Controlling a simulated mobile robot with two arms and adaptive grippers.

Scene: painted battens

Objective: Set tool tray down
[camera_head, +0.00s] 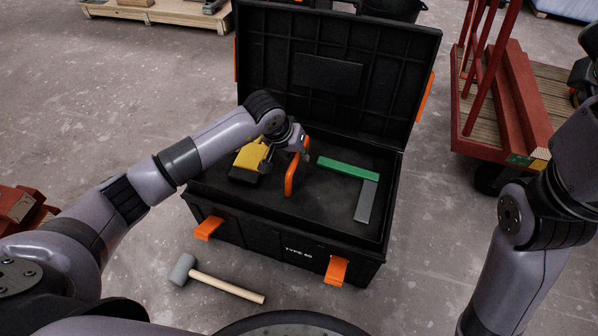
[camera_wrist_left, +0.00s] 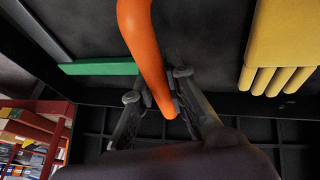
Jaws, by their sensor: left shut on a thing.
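The black tool tray (camera_head: 325,205) sits within the rim of the open black toolbox (camera_head: 270,235); I cannot tell whether it rests fully on it. Its orange handle (camera_head: 290,178) rises from the middle and also shows in the left wrist view (camera_wrist_left: 145,40). My left gripper (camera_head: 287,150) is shut on this handle, with its fingers on either side in the left wrist view (camera_wrist_left: 160,105). In the tray lie a yellow item (camera_head: 252,158) with finger-like ends and a square with a green arm (camera_head: 347,167) and a grey arm (camera_head: 366,200). My right arm shows at the right, without visible fingertips.
The toolbox lid (camera_head: 335,75) stands open behind the tray. Orange latches (camera_head: 208,228) hang open at the front. A mallet (camera_head: 225,285) lies on the floor in front. A red-framed cart (camera_head: 510,110) stands at the right.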

